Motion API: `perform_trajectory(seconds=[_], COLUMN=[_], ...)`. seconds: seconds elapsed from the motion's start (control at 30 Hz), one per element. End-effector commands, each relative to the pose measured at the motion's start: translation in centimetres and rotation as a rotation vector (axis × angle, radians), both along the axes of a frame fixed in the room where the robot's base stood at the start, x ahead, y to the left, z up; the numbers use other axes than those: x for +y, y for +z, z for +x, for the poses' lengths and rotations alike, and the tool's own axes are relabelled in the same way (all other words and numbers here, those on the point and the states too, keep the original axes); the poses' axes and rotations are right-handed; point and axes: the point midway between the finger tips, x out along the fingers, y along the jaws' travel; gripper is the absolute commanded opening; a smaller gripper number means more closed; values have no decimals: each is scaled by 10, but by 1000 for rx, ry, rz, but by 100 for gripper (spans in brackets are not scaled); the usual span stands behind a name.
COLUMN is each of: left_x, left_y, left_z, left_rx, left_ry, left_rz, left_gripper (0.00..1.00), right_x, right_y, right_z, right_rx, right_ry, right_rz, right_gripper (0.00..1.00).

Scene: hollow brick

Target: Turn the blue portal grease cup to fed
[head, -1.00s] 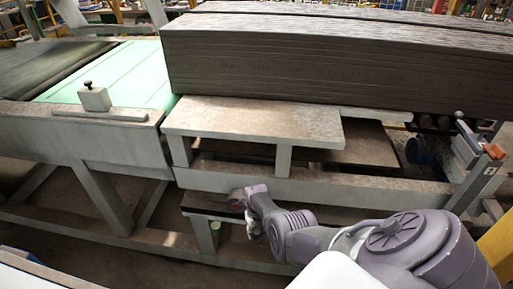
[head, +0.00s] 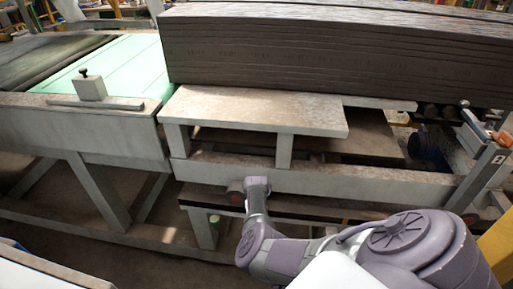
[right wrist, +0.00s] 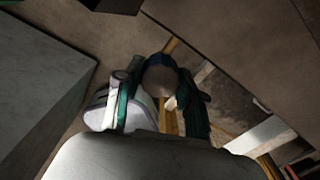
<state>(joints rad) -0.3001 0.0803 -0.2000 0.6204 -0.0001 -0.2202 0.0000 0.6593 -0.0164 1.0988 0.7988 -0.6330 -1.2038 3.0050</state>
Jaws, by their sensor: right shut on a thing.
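In the right wrist view a round, cap-like thing (right wrist: 160,80) with a dull brown face and a dark bluish side sits between the fingers of my right gripper (right wrist: 158,98). The gripper is shut on it, one finger on each side. I take it to be the blue portal grease cup; its markings and turned position cannot be read. In the head view my right arm reaches to the grey frame beam (head: 330,180), and its gripper is hidden there. My left gripper is not in view.
A dark brick stack (head: 320,60) stands above the bench plate (head: 260,110). A green belt (head: 125,68) is at left.

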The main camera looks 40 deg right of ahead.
Motion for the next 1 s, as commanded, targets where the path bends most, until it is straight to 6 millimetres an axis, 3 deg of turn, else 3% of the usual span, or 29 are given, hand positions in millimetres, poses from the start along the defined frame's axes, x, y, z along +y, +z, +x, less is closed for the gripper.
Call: perform_trajectory(seconds=[0.17,0.2,0.33,0.77,1.0], left_x=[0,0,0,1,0], left_y=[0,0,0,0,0], left_z=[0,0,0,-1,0], left_rx=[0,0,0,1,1], left_ry=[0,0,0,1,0], left_rz=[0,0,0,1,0], left_gripper=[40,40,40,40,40], right_x=[-1,-1,-1,-1,0], right_y=[1,1,1,7,45], right_z=[1,1,1,1,2], right_rx=[-2,-2,-2,-3,-6], right_ry=[0,0,0,0,-1], right_rz=[-2,-2,-2,-2,-3], right_gripper=[4,42,64,64,64])
